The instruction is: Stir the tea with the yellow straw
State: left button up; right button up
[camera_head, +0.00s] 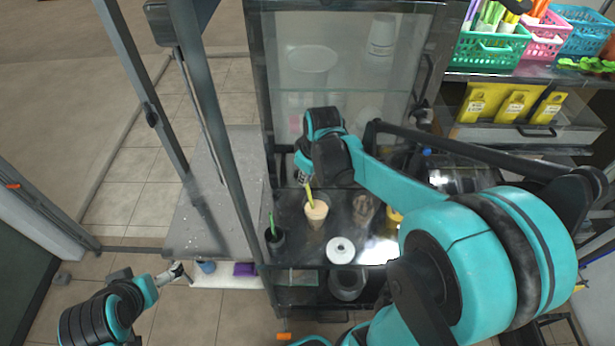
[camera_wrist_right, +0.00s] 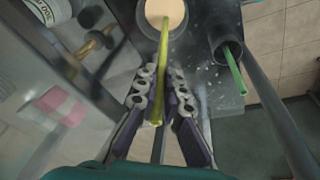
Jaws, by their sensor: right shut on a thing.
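The tea is a pale tan drink in a clear cup (camera_head: 316,212) on the dark metal counter; the cup's round top also shows at the upper middle of the right wrist view (camera_wrist_right: 166,12). The yellow straw (camera_head: 309,196) stands tilted with its lower end in the cup; it also shows in the wrist view (camera_wrist_right: 162,55). My right gripper (camera_wrist_right: 162,100) is shut on the straw's upper part, above and behind the cup. My left gripper (camera_head: 178,272) is at the lower left, away from the counter; its finger opening is too small to judge.
A dark cup (camera_head: 275,238) with a green straw stands left of the tea. A white round lid (camera_head: 341,250) is in front, and another clear cup (camera_head: 363,208) is to the right. A glass cabinet (camera_head: 320,70) rises behind. A metal post (camera_head: 215,120) stands at left.

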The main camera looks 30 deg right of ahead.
jog(key=shift+w+a+r+p, duration=0.15)
jog(key=shift+r+p, duration=0.5)
jog(key=shift+r, duration=0.4)
jog(key=shift+s+a+r+p, duration=0.15)
jog(key=shift+r+p, duration=0.5)
jog(key=shift+r, duration=0.35)
jog(key=shift+w, duration=0.15)
notch_tip(320, 180, up, 5)
jog(key=p, duration=0.4)
jog(key=shift+f, duration=0.1)
